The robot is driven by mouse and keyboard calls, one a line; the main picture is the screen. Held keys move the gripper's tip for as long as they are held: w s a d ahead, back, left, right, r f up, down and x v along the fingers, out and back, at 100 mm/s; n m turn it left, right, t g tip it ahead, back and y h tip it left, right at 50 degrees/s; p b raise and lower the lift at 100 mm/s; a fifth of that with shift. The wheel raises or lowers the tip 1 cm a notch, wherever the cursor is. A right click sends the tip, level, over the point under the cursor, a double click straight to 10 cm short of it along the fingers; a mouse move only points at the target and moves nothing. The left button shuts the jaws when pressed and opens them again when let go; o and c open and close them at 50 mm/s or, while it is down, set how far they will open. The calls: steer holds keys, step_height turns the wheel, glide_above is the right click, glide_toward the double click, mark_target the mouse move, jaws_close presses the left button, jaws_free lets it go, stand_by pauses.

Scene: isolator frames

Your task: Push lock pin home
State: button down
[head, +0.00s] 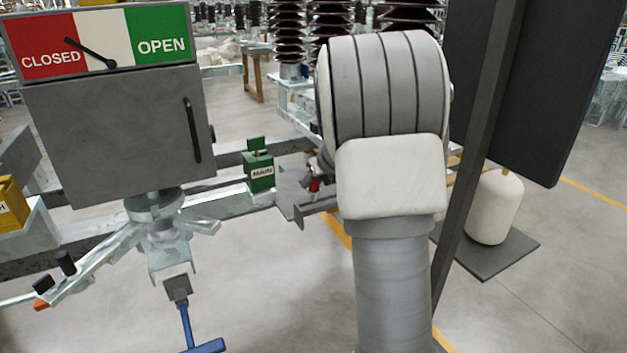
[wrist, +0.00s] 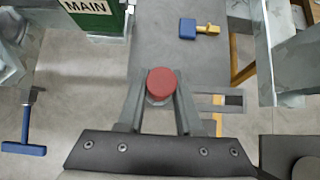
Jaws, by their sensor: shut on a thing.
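A round red knob (wrist: 161,82), which looks like the head of the lock pin, sits between the fingers of my gripper (wrist: 160,92) in the wrist view. My gripper is shut on it. The knob's lower part is hidden under its cap, so I cannot tell how deep the pin sits. In the head view a bit of the red knob (head: 314,186) shows just left of my arm, by a grey plate (head: 291,190) on the frame. My arm hides most of the gripper there.
A green MAIN block (head: 260,172) stands left of the gripper. A grey box (head: 110,135) with a CLOSED/OPEN sign (head: 100,40) is farther left. A blue handle (wrist: 25,148) hangs below. A blue-and-yellow piece (wrist: 200,29) lies on the grey plate beyond the knob.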

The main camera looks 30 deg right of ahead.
steer(key=shift+r+p, duration=1.55)
steer(key=shift+r, duration=0.1)
steer(key=shift+a, duration=0.1)
